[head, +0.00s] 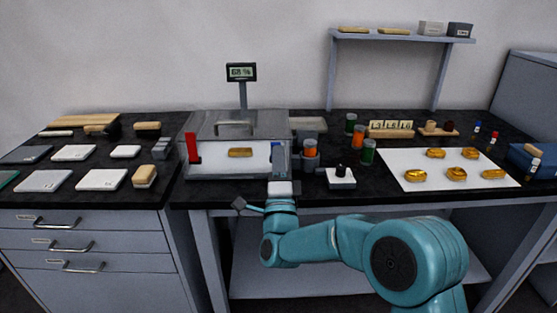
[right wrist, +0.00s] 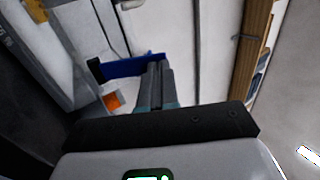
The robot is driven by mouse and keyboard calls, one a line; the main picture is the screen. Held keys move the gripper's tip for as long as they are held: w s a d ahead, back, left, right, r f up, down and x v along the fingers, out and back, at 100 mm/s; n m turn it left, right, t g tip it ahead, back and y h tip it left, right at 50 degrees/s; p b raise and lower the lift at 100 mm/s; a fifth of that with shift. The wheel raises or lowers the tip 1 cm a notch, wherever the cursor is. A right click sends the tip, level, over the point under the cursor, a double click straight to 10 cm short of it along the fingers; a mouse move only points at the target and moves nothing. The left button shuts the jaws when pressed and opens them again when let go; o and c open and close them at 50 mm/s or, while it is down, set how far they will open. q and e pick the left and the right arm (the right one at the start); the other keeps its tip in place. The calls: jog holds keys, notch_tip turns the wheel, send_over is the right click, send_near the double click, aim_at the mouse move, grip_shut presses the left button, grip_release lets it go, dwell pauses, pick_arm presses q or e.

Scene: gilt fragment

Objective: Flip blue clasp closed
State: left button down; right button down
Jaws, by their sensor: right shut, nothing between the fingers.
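A grey case (head: 236,123) stands on the dark bench with a gilt fragment (head: 240,152) behind its pale front. The blue clasp (head: 279,158) is at the right end of the case front; a red clasp (head: 194,147) stands upright at the left end. My right gripper (head: 281,187) is just below and in front of the blue clasp, partly hidden by its own wrist. In the right wrist view, its fingers (right wrist: 155,82) are together and empty, and their tips overlap the right end of the blue clasp (right wrist: 130,67). I cannot tell whether they touch. My left gripper is out of view.
A white sheet (head: 400,180) with several gold pieces lies further right. White slabs (head: 101,179) and brushes lie left. A display (head: 241,72) rises behind.

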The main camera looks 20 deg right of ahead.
jog(key=r+g+p, duration=0.1)
jog(key=w+r+g+p, duration=0.1)
jog(key=g+p, duration=0.1)
jog(key=w+r+g+y+p, duration=0.1)
jog(key=p, duration=0.1)
jog(key=shift+w+d+r+g, duration=0.15)
jog(key=shift+d+g, duration=0.15)
jog(key=shift+d, duration=0.05)
jog(key=shift+f+b, duration=0.4)
jog(key=shift+f, duration=0.05)
